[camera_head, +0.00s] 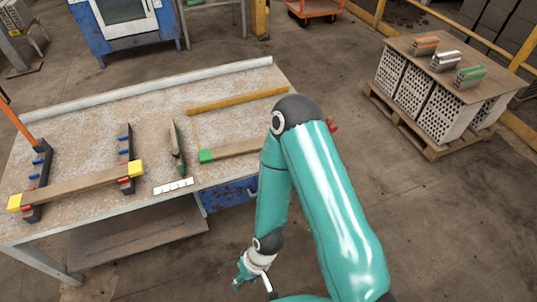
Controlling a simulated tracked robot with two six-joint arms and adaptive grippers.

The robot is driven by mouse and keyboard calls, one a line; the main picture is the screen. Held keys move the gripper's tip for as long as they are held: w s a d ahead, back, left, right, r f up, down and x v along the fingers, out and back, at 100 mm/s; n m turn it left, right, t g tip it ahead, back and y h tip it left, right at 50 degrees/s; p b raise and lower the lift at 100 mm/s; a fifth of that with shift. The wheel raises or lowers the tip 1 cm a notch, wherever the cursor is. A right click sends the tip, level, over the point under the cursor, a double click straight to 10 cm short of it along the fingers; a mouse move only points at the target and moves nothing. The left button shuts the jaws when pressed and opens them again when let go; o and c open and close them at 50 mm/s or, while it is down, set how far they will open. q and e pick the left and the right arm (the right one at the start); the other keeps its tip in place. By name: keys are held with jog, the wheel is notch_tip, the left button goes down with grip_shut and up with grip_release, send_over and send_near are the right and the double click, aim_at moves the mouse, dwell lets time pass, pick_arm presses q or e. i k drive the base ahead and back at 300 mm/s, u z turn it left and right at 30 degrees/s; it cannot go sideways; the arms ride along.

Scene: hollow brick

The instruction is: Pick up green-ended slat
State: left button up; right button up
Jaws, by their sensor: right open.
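The green-ended slat (232,151) lies on the worktable, right of its middle. Its green end (206,155) points left, and its right part is hidden behind my right arm. My right gripper (254,284) is low in the picture, in front of the table and well apart from the slat. It is open, with nothing seen between its fingers. My left gripper is not in view.
The worktable (95,112) also bears a yellow-ended slat (75,188) across two dark racks with blue pegs, an orange-brown slat (235,100), a green tool (176,145) and white tiles (173,186). Hollow bricks (440,110) stand on a pallet at right.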

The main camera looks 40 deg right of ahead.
aim_at(209, 156)
jog(key=z, duration=1.6)
jog(key=i, duration=0.95)
jog(key=z, duration=0.15)
